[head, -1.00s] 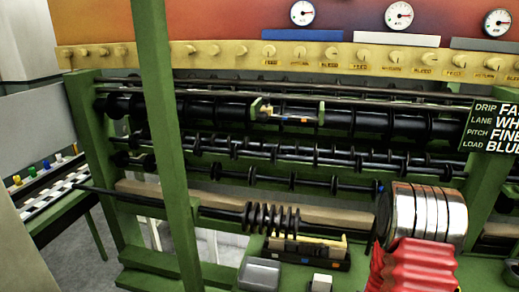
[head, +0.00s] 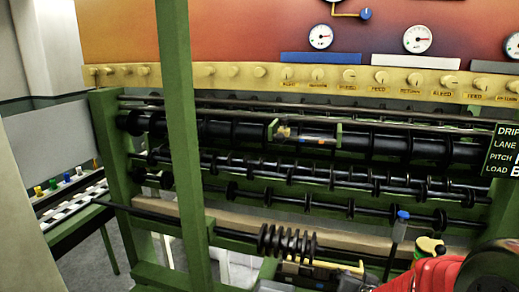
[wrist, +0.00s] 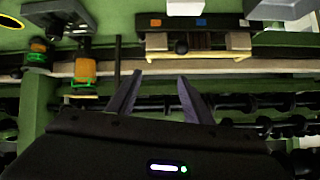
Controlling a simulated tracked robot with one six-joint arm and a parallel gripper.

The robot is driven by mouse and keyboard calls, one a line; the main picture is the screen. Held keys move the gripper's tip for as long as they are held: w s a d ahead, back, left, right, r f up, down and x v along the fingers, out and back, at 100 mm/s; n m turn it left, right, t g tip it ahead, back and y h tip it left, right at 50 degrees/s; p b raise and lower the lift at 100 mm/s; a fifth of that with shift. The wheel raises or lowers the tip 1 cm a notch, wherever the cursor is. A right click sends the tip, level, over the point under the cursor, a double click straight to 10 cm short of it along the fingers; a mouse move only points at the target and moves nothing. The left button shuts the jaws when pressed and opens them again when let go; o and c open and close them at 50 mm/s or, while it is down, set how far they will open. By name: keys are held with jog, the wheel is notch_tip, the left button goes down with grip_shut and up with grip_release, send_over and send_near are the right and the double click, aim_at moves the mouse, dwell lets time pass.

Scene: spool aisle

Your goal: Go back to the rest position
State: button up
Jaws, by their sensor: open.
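My gripper (wrist: 160,76) shows in the wrist view with its two dark fingers spread apart and nothing between them. Beyond it are a beige rail and dark rollers. In the head view my red-sleeved arm is at the lower right corner; the fingers cannot be made out there. No held object is visible.
A green rack with long black rollers (head: 400,146) fills the middle, with a green post (head: 180,130) in front. A dark coil (head: 286,243) sits on the lower bar. A blue-capped item (head: 402,222) stands near my arm. A grey bin (head: 273,287) is below.

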jog(key=s+a+r+n+g+y, duration=0.3)
jog(key=s+a+r, duration=0.5)
jog(key=s+a, duration=0.1)
jog(key=s+a+r+n+g, duration=0.1)
jog(key=s+r, duration=0.1)
jog(key=s, duration=0.5)
jog(key=s+a+r+n+g, duration=0.1)
jog(key=s+a+r, duration=0.1)
jog(key=s, duration=0.5)
jog(key=shift+s+r, duration=0.35)
jog(key=shift+a, duration=0.1)
dwell(0.7)
